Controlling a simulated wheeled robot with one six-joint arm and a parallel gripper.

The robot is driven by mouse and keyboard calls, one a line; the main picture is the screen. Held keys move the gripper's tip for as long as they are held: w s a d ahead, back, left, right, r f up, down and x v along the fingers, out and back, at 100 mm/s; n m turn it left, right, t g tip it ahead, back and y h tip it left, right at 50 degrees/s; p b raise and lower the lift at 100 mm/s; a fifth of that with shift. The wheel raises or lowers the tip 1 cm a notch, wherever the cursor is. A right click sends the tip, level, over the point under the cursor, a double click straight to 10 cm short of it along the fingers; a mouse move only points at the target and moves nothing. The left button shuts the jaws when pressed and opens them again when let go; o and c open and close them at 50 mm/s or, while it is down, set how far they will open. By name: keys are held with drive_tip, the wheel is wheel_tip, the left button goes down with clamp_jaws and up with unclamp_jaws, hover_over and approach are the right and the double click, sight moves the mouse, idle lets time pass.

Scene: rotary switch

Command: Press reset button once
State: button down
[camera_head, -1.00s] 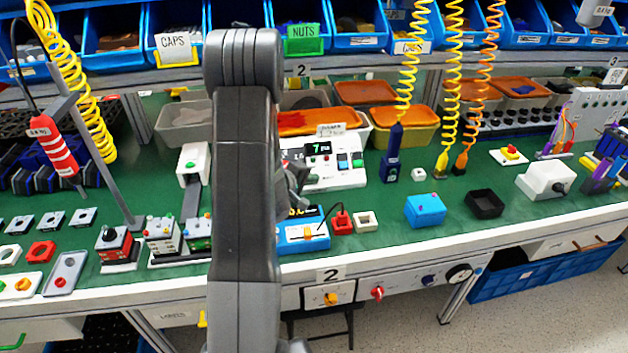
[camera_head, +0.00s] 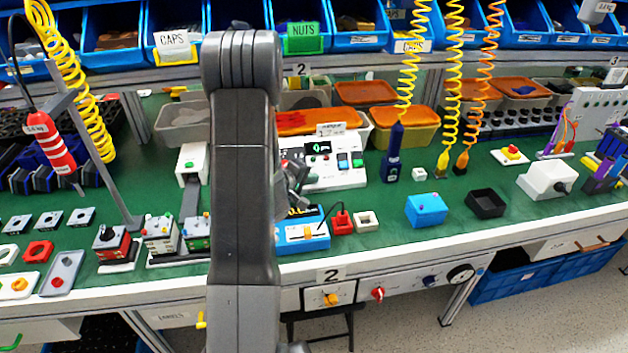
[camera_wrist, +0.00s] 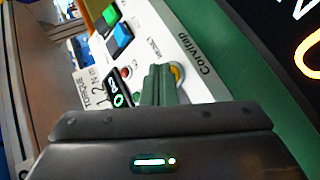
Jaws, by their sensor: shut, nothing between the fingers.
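The white counter device (camera_head: 330,178) stands on the green bench just right of my arm. It also shows tilted in the wrist view (camera_wrist: 185,50), with a RESET label. A round yellow part (camera_wrist: 179,73) beside that label, apparently the reset button, is partly hidden behind my fingertips. My gripper (camera_wrist: 157,85) is shut and empty, its fingertips at the yellow part; I cannot tell whether they touch it. In the head view my gripper (camera_head: 297,180) is partly hidden by my arm. The device's display (camera_head: 318,147) shows a green digit that looks like 0.
A blue button (camera_wrist: 122,36) and a green button (camera_wrist: 110,15) sit on the same panel. A blue box with a yellow part (camera_head: 302,235) and a red block (camera_head: 341,222) stand in front of the device. Orange-lidded bins (camera_head: 312,122) stand behind it.

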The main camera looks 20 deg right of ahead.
drive_tip(key=shift+r, duration=0.1)
idle(0.3)
drive_tip(key=shift+s+a+r+b, duration=0.15)
drive_tip(key=shift+s+r+b, duration=0.35)
drive_tip(key=shift+s, duration=0.05)
drive_tip(key=s+r, duration=0.1)
drive_tip(key=s+r+b, duration=0.1)
drive_tip(key=s+r, duration=0.1)
drive_tip(key=shift+s+a+r, duration=0.2)
drive_tip(key=shift+a+r, duration=0.05)
drive_tip(key=shift+a, duration=0.15)
drive_tip(key=shift+w+f, duration=0.1)
idle(0.6)
drive_tip(key=p, duration=0.1)
drive_tip(key=w+p, duration=0.1)
drive_tip(key=p, duration=0.1)
drive_tip(key=shift+d+f, duration=0.2)
drive_tip(key=shift+f, duration=0.05)
drive_tip(key=p, duration=0.5)
drive_tip(key=shift+w+f+p, duration=0.15)
drive_tip(key=shift+f+p, duration=0.05)
drive_tip(key=shift+p, duration=0.15)
